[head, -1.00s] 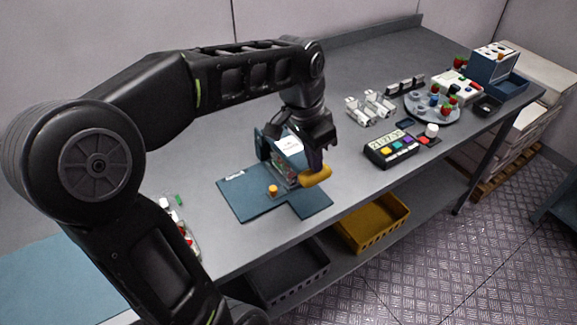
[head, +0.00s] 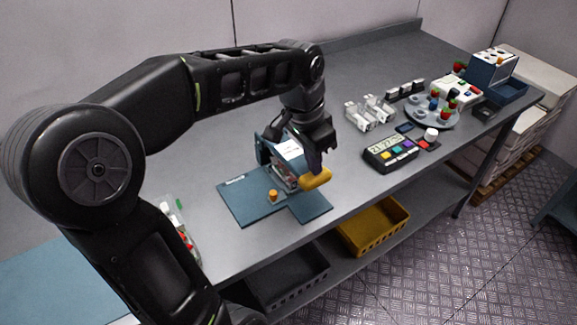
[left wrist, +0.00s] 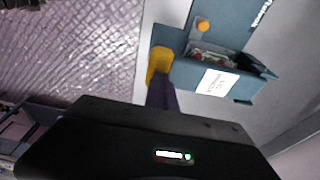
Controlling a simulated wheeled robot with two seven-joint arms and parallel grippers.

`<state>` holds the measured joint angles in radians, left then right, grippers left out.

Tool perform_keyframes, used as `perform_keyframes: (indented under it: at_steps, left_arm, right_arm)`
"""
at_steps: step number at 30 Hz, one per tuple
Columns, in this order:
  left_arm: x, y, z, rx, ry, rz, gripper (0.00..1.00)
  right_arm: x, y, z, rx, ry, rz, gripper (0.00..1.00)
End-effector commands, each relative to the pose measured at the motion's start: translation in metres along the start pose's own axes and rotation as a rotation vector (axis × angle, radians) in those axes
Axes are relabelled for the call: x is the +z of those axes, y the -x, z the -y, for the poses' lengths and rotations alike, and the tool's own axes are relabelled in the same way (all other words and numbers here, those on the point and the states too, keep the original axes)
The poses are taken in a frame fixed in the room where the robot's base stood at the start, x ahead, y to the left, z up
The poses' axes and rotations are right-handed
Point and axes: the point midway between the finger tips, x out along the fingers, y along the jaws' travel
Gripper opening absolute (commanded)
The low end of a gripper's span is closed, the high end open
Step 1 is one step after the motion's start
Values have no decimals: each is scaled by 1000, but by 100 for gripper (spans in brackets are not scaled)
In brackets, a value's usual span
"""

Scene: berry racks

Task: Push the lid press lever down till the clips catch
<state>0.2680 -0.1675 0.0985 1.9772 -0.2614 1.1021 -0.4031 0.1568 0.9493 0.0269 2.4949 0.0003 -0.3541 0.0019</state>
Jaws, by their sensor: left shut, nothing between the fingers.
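The lid press is a blue-grey device (head: 233,204) on the table, with a flat base plate, an upright part with a white label (head: 289,149) and a small orange knob (head: 273,195). Its lever ends in a yellow-orange grip (head: 316,179). My left gripper (head: 314,166) is shut and empty, its fingertips at the grip from above; the grip also shows in the left wrist view (left wrist: 160,66) at the tip of the purple fingers. In that view the press (left wrist: 232,50) holds a clear box with reddish contents (left wrist: 212,58). The clips cannot be made out. My right gripper is not in view.
A dark timer box with coloured buttons (head: 391,152) stands to the right, beside a red and white button (head: 430,136). White racks (head: 369,112) and a round tray with berries (head: 433,119) lie farther back. A yellow bin (head: 372,226) sits below the table edge.

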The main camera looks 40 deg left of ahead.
Motion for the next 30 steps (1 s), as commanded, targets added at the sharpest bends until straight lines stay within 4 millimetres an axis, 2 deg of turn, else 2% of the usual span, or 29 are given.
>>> perform_keyframes:
  at_steps: [1, 21, 30]
  left_arm:
    - [-2, 9, 0, 0, 0, 0, 0]
    - [-14, 66, 0, 0, 0, -1, 0]
    - [-15, 75, 0, 0, 0, -1, 0]
  right_arm:
    - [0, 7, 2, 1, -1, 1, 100]
    - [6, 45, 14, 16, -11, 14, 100]
    - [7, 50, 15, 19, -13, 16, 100]
